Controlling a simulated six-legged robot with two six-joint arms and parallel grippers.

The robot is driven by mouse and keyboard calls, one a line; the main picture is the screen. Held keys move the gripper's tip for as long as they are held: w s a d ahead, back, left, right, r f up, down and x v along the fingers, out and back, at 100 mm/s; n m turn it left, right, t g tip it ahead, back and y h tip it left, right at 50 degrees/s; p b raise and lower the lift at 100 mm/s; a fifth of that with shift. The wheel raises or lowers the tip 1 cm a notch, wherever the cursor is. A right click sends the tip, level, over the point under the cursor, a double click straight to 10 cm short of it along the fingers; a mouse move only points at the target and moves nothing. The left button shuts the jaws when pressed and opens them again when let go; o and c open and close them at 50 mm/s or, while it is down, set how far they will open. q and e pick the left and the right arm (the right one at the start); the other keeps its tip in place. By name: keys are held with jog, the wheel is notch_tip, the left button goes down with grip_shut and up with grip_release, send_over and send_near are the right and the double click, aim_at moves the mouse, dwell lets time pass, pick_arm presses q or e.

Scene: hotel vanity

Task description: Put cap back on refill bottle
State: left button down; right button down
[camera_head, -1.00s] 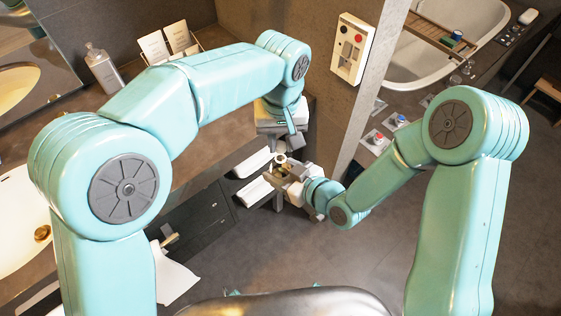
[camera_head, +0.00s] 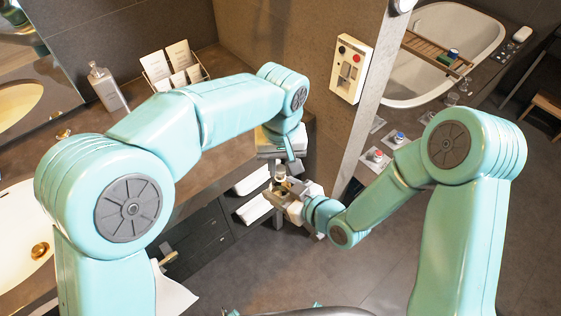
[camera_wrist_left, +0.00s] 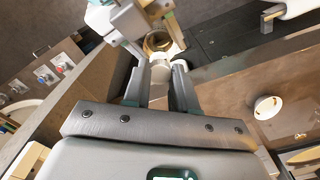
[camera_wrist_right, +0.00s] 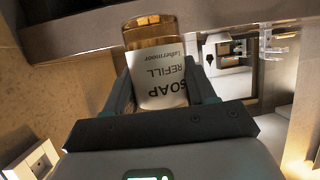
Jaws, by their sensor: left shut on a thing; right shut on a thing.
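My left gripper (camera_wrist_left: 157,85) is shut on a small whitish cap (camera_wrist_left: 160,71), seen in the left wrist view. The refill bottle (camera_wrist_right: 158,85) is amber with a white "SOAP REFILL" label, and my right gripper (camera_wrist_right: 162,98) is shut around its labelled body. In the left wrist view the amber round of the bottle (camera_wrist_left: 158,42) lies just beyond the cap. I cannot tell whether they touch. In the head view my left gripper (camera_head: 280,170) is just above my right gripper (camera_head: 287,195). The cap is not visible in the right wrist view.
The vanity counter (camera_head: 225,130) runs along the left, with a soap dispenser (camera_head: 108,88) and a card holder (camera_head: 175,66). A wall column with a switch panel (camera_head: 351,68) stands behind. Open floor (camera_head: 350,270) lies in front.

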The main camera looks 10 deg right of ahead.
pick_arm(q)
jog(key=shift+f, duration=0.55)
